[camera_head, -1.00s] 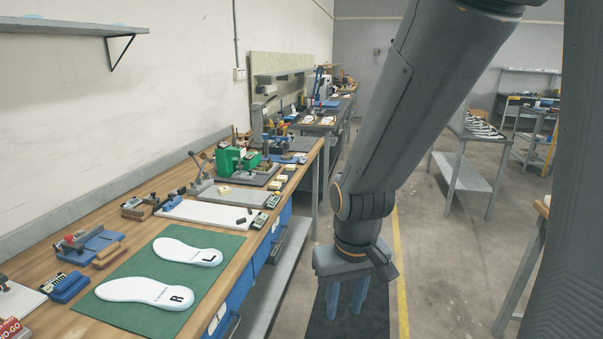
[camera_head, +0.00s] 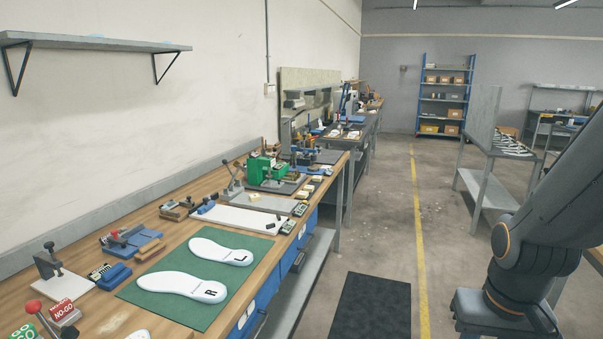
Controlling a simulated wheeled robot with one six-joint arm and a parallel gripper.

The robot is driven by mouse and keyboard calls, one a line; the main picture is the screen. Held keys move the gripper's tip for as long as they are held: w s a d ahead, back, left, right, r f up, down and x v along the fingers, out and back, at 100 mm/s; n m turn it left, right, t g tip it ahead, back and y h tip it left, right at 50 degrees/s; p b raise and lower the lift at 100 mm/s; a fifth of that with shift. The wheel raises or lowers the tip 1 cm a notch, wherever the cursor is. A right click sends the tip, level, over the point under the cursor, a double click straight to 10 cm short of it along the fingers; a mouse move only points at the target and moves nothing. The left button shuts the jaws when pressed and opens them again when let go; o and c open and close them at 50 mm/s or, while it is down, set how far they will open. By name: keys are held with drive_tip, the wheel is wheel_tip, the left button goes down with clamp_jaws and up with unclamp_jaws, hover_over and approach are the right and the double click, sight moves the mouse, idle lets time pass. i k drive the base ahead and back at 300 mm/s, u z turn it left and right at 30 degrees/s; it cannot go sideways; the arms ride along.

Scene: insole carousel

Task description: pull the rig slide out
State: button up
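I cannot tell for sure which part is the rig slide. A green bench rig (camera_head: 265,168) stands on a dark plate midway along the wooden bench, with a pale flat plate (camera_head: 250,202) in front of it. A grey clamp fixture (camera_head: 48,262) on a white base and a red-knobbed lever (camera_head: 34,307) are at the near left.
White insoles marked R (camera_head: 182,286) and L (camera_head: 222,252) lie on a green mat (camera_head: 205,312). A blue fixture (camera_head: 125,240) is left of them. A black floor mat (camera_head: 370,306) and yellow line (camera_head: 421,240) lie in the clear aisle. A metal table (camera_head: 484,187) stands to the right.

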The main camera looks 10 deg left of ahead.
sight(270, 183)
drive_tip(key=z, duration=0.25)
drive_tip(key=i, duration=1.65)
drive_tip(key=u, duration=0.25)
drive_tip(key=i, duration=1.05)
drive_tip(key=u, duration=1.65)
drive_tip(key=i, duration=0.8)
drive_tip(key=u, duration=0.8)
